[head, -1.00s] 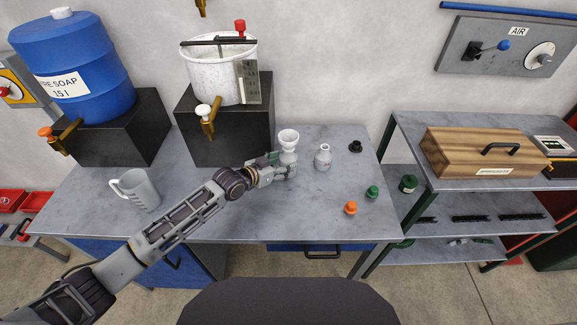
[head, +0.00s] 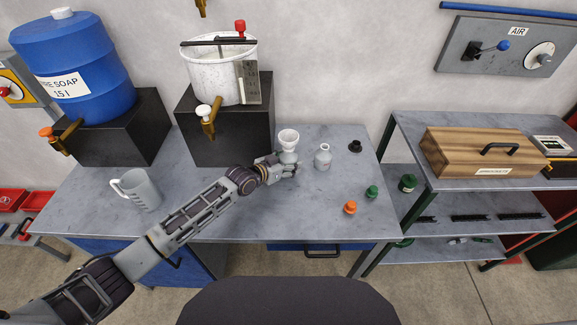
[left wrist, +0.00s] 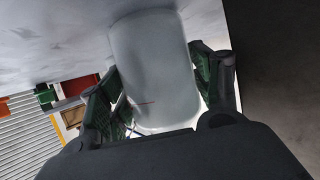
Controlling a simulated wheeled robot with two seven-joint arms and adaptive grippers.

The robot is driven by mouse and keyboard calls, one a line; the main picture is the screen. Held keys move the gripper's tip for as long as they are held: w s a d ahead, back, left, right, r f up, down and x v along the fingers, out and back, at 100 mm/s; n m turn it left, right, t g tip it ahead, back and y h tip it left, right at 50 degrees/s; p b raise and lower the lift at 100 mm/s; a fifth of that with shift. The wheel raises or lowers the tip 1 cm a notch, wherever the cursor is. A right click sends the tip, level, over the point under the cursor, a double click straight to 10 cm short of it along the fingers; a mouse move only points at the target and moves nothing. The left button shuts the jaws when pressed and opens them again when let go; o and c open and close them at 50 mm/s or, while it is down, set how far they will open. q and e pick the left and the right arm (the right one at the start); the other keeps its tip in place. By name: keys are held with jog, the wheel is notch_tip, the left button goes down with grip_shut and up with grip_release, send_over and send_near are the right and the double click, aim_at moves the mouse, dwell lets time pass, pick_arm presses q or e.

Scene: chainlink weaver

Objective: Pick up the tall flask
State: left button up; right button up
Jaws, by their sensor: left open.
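A pale flask with a wide funnel-shaped top (head: 288,139) stands upright on the grey bench, its lower part partly hidden by my gripper. A second pale flask (head: 323,157), with a narrow neck and small reddish marks, stands just to its right. I cannot tell for certain which is the tall flask. My left gripper (head: 288,169) is low over the bench at the funnel-topped flask. In the left wrist view a pale, smooth, rounded body (left wrist: 155,65) lies between the two green-padded fingers, which are open. My right gripper is not in view.
An orange stopper (head: 350,207), a green stopper (head: 372,191) and a black stopper (head: 355,146) sit to the right. A grey mug (head: 138,189) stands at the left. Behind, a white bucket (head: 222,75) rests on a black block (head: 232,138). The front middle of the bench is clear.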

pick_arm(q)
jog(key=shift+c, duration=0.5)
jog(key=c, duration=0.6)
jog(key=shift+r, duration=0.15)
notch_tip(320, 180, up, 28)
jog(key=shift+f+b, duration=0.1)
jog(key=shift+b, duration=0.6)
